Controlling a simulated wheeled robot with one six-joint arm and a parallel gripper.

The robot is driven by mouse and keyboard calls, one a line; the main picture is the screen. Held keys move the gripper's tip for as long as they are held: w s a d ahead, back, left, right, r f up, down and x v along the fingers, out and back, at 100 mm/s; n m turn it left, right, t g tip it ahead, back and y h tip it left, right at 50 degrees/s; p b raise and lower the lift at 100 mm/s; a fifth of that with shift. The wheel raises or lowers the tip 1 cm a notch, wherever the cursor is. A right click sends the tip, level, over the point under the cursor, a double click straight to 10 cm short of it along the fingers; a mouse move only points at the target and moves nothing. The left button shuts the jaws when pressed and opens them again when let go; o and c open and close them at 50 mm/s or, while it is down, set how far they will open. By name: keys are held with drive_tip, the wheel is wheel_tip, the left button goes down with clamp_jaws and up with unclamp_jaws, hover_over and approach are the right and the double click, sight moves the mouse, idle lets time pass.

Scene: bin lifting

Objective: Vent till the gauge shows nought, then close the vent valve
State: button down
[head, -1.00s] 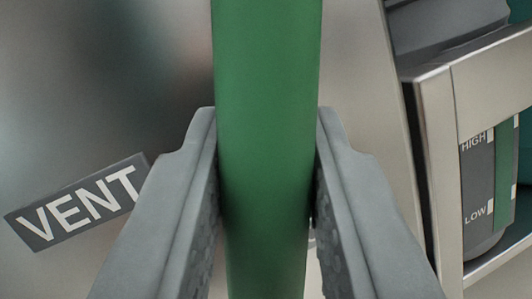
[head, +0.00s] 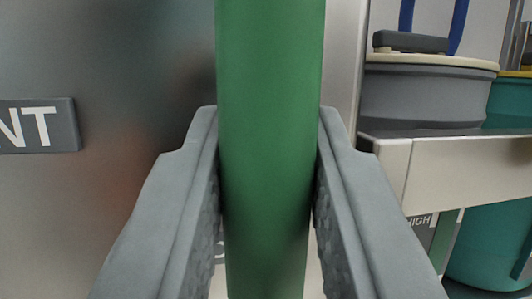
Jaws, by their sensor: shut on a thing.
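My gripper (head: 268,180) is shut on a green bar (head: 268,110), which looks like a valve handle and stands upright in the head view. It runs from the top edge to the bottom edge between the two grey fingers. A dark label (head: 50,128) with white letters, cut by the left edge to "NT", sits on the metal panel (head: 130,200). The gauge is not in view. The valve body behind the bar is hidden.
On the right, a cream shelf or frame (head: 460,165) holds a grey bin (head: 430,95) with blue straps. A teal bin (head: 490,240) stands below, beside a level strip marked "HIGH" (head: 420,221). The panel's edge is close behind my right finger.

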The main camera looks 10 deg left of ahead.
drive_tip(key=c, duration=1.2)
unclamp_jaws()
drive_tip(key=shift+d, duration=0.1)
drive_tip(key=shift+c, duration=0.2)
drive_tip(key=v, duration=0.7)
drive_tip(key=shift+s, duration=0.2)
drive_tip(key=shift+f, duration=0.1)
